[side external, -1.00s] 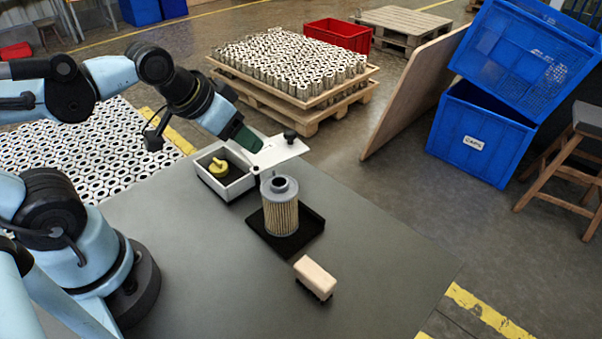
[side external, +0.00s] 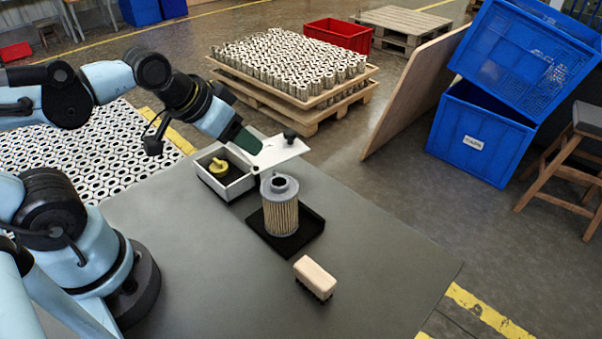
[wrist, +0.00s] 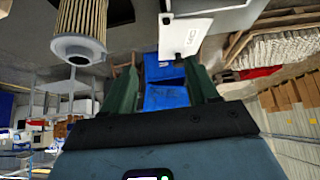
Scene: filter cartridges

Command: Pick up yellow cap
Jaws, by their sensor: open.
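The yellow cap (side external: 218,168) sits inside the open white box (side external: 236,190) near the table's back left edge. The box's white lid (side external: 285,150) is slid or swung aside to the right and has a black knob on it. My gripper (side external: 250,142) is above the lid side of the box, up and to the right of the cap in the side view, apart from it. In the wrist view, its green fingers (wrist: 162,88) are spread with nothing between them. A white surface (wrist: 185,35) of the box or lid shows there; the cap is not visible in that view.
A pleated filter cartridge (side external: 280,212) stands upright on a black tray (side external: 315,222) right of the box; it also shows in the wrist view (wrist: 80,30). A brush with a pale wooden back (side external: 316,275) lies in front.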

